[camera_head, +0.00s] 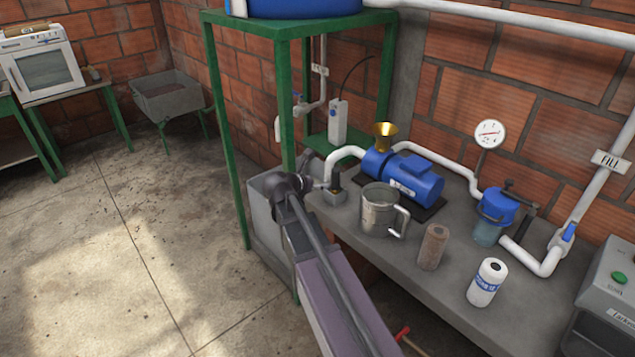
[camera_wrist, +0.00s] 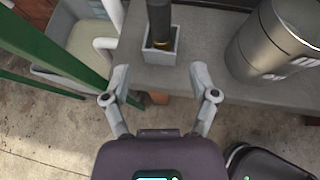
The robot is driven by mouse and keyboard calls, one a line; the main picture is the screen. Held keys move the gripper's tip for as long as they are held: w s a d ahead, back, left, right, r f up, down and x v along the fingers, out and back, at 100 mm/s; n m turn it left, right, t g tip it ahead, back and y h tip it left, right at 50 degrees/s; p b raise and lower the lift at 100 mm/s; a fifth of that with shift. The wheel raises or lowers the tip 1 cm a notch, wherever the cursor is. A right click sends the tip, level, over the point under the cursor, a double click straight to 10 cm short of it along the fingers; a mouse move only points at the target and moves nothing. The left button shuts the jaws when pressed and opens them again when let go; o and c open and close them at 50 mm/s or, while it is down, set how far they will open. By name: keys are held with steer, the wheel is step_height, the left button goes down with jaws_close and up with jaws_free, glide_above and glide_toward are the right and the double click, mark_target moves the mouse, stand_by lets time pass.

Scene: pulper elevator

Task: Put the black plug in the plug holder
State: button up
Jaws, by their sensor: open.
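The black plug (camera_wrist: 159,18) stands upright in the small square grey plug holder (camera_wrist: 160,57) at the bench edge, in the wrist view. A yellowish band shows low on the plug, inside the holder's rim. My gripper (camera_wrist: 160,80) is open and empty. Its two fingers are spread just in front of the holder, apart from the plug. In the head view the plug (camera_head: 336,181) and holder (camera_head: 334,197) are on the near left end of the bench, just right of my arm's end. The fingers are not clear there.
A metal jug (camera_head: 381,214) stands right of the holder, near a blue pump (camera_head: 405,178). A brown cylinder (camera_head: 432,247) and a white bottle (camera_head: 487,283) stand farther right. A white pipe (camera_head: 343,156) and the green stand (camera_head: 230,150) are close on the left.

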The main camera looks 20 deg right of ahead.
stand_by(0.3)
steer(key=s+a+f+m+g+y, duration=0.2)
steer(key=s+a+f+m+y, duration=0.1)
steer(key=s+m, duration=0.4)
steer(key=s+a+f+m+g+y, duration=0.2)
steer(key=s+a+m, duration=0.4)
steer(key=m, duration=0.3)
steer(key=s+a+f+m+g+y, duration=0.2)
steer(key=s+a+f+m+y, duration=0.2)
steer(key=s+m, duration=0.3)
steer(key=shift+s+a+f+m+y, duration=0.25)
steer(key=shift+s+f+m+y, duration=0.1)
steer(key=shift+m+y, duration=0.3)
